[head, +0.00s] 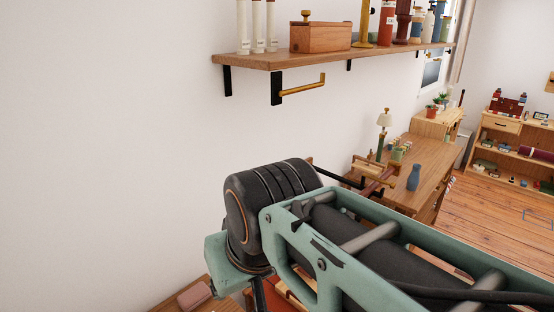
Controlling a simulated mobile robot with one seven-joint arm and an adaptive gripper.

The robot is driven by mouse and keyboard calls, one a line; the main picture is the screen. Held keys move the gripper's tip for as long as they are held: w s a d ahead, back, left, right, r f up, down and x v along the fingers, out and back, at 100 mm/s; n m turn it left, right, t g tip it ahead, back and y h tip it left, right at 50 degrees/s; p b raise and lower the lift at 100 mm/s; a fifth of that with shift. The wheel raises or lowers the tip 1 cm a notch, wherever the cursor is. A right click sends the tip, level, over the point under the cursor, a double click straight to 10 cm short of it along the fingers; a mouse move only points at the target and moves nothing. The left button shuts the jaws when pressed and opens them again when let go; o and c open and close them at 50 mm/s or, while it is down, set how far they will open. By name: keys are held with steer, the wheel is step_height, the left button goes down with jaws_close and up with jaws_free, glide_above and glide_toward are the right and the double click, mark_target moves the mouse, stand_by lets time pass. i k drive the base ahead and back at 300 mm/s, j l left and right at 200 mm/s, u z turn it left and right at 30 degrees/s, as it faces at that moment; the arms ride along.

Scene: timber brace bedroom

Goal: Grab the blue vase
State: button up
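A small blue vase (414,178) stands upright on the wooden desk (432,165) to the right of centre, near the desk's front edge. Its narrow neck and rounded body show clearly, and nothing covers it. My arm fills the lower middle and right of the head view, in front of the desk's lower part. My gripper is not visible in this view, so its place relative to the vase does not show.
A wall shelf (285,59) above carries a wooden box (320,37), white candles and several bottles. A lamp (384,120) and a green pot (397,154) stand near the vase. A low bookcase (515,135) is at far right. Open wooden floor (490,215) lies right of the desk.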

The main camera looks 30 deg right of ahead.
mark_target(413, 180)
steer(key=j+z, duration=0.1)
steer(key=z, duration=1.15)
steer(key=i+l+z, duration=0.1)
steer(key=z, duration=0.25)
steer(key=i+z, duration=0.35)
steer(key=k+l, duration=0.1)
steer(key=k+l+z, duration=0.25)
steer(key=i+z, duration=0.35)
steer(key=i, duration=0.8)
steer(key=i+u, duration=0.15)
steer(key=i, duration=1)
steer(key=i+l+u, duration=0.2)
steer(key=i+u, duration=0.2)
steer(key=i+l+u, duration=0.4)
steer(key=i, duration=0.15)
steer(key=i+l+u, duration=0.45)
